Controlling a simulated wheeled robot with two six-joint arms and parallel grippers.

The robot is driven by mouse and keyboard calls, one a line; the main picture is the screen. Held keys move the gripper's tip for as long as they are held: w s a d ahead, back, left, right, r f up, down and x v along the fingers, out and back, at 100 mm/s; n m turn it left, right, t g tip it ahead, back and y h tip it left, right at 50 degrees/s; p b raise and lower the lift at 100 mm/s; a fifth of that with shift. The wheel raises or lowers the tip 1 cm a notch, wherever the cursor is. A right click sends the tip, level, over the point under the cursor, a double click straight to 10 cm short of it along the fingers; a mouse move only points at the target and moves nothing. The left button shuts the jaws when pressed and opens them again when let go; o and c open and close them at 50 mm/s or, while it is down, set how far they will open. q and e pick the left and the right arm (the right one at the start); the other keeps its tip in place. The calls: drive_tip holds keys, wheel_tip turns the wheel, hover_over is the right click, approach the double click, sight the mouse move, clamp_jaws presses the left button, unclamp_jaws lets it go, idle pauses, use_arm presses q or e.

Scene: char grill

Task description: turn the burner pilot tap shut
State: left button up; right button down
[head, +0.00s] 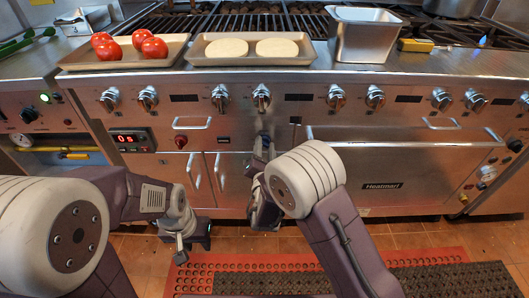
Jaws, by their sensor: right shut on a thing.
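My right gripper (263,147) is raised against the steel front of the grill, just below the row of knobs. It is shut on a small part there, which appears to be the burner pilot tap. The jaws and wrist mostly hide the tap, so its handle angle cannot be made out. My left gripper (181,243) hangs low in front of the cabinet doors, away from the panel. It looks empty, but its finger gap is too small to judge.
A row of knobs (262,97) runs along the panel above my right gripper. A tray with tomatoes (103,62), a tray with two pale patties (226,48) and a steel pan (362,38) stand on the ledge. A red-edged mat (240,262) lies on the floor.

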drive_tip(key=m+b, duration=0.3)
drive_tip(key=b, duration=0.1)
drive_tip(key=m+b, duration=0.3)
drive_tip(key=b, duration=0.2)
drive_tip(key=f+m+b, duration=0.1)
drive_tip(key=m+b, duration=0.2)
drive_tip(key=b, duration=0.2)
drive_tip(key=shift+m, duration=0.4)
drive_tip(key=shift+r+m+b, duration=0.25)
drive_tip(key=shift+m+b, duration=0.35)
drive_tip(key=shift+b, duration=0.25)
drive_tip(key=c, duration=1)
unclamp_jaws()
drive_tip(key=s+p, duration=0.2)
drive_tip(key=s, duration=0.7)
drive_tip(key=shift+p, duration=0.4)
